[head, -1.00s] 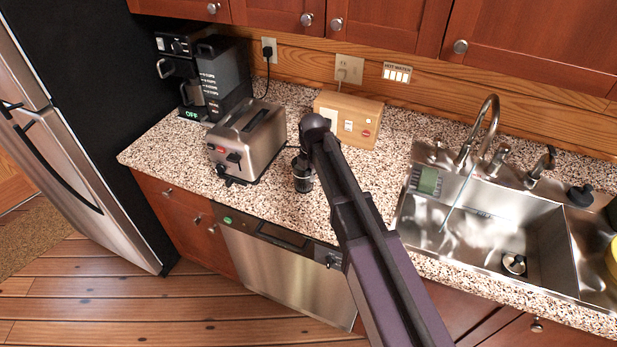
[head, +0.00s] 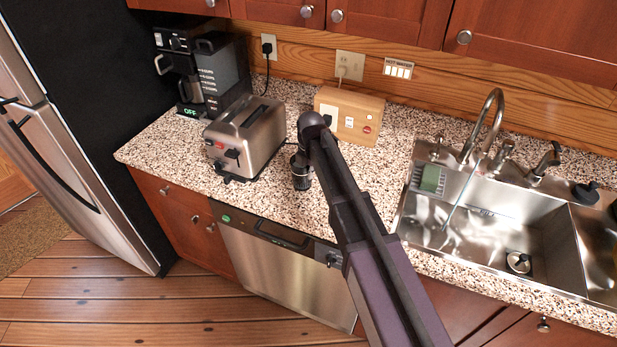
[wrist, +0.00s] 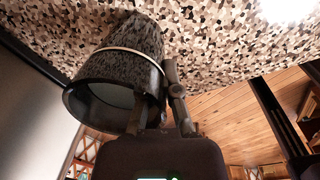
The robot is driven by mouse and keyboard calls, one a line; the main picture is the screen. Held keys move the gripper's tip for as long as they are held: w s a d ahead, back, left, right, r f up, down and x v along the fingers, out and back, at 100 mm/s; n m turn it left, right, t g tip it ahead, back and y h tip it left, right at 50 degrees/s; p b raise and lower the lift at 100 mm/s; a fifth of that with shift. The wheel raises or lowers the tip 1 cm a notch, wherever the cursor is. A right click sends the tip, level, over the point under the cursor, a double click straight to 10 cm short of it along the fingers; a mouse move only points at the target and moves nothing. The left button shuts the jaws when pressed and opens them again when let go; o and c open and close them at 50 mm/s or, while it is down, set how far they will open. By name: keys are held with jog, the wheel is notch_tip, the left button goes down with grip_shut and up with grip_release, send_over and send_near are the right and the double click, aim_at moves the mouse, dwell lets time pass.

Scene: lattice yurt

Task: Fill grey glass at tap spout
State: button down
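The grey glass (wrist: 122,72) fills the upper left of the wrist view. It is dark and see-through, with speckled counter pattern showing in it, a pale ring around it and its open rim towards the lower left. My gripper (wrist: 172,85) has its fingers at the right side of the glass and appears closed on its wall; one finger is partly covered. In the head view my gripper (head: 301,172) is a dark shape over the counter front, and the glass cannot be made out. The tap spout (head: 494,97) arches over the sink, with a thin stream below it.
The steel sink (head: 470,235) is at the right, with a green sponge (head: 431,180) at its back left. A toaster (head: 245,138), a wooden box (head: 362,116) and a coffee maker (head: 208,75) stand on the speckled counter (head: 165,150). Cabinets hang above.

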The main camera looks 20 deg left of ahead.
jog(key=shift+f, duration=0.15)
jog(key=shift+f, duration=0.1)
jog(key=c, duration=1.3)
grip_release()
jog(key=o, duration=0.5)
notch_tip(320, 180, up, 14)
jog(key=p, duration=1.3)
jog(key=shift+s+d+f, duration=0.15)
